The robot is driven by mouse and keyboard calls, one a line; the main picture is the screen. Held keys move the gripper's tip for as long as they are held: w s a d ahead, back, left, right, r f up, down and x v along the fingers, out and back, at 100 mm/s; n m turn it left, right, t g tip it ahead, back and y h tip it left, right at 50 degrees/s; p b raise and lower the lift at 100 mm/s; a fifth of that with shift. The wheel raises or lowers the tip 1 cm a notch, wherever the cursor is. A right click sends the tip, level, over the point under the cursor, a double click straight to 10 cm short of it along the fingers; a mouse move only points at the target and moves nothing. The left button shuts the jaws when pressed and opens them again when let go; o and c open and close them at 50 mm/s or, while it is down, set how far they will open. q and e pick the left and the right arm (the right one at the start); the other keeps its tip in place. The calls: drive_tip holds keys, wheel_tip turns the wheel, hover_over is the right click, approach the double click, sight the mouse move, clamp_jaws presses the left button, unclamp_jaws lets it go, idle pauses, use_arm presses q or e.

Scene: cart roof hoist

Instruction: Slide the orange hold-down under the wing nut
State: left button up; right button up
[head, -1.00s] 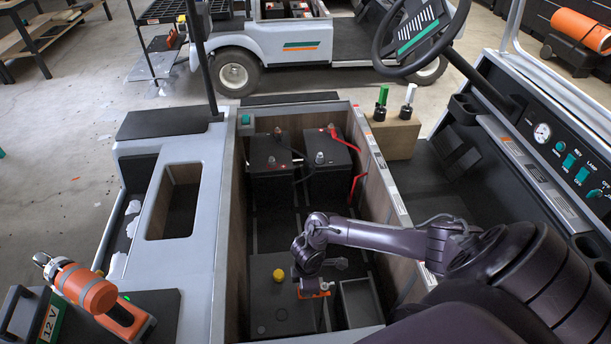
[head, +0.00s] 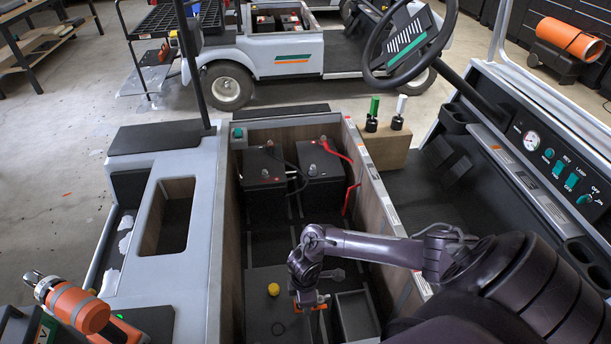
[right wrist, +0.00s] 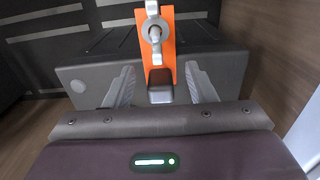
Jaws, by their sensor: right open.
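The orange hold-down (right wrist: 178,45) is a flat plate in the right wrist view, with a dark block and a grey end piece (right wrist: 160,92) at its near end. My right gripper (right wrist: 161,98) is open, one finger on each side of the grey end piece, with gaps visible. In the head view my right gripper (head: 305,301) is low in the cart's bay and covers most of the orange hold-down (head: 322,305). My left gripper is not in view.
Two black batteries (head: 264,170) with red and black cables stand at the bay's far end. A yellow knob (head: 273,289) is left of my right gripper. Bay walls (head: 229,215) stand close on both sides.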

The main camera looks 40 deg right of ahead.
wheel_tip(320, 180, up, 8)
drive_tip(key=p, duration=0.1)
drive_tip(key=shift+f+p, duration=0.25)
drive_tip(key=shift+p, duration=0.1)
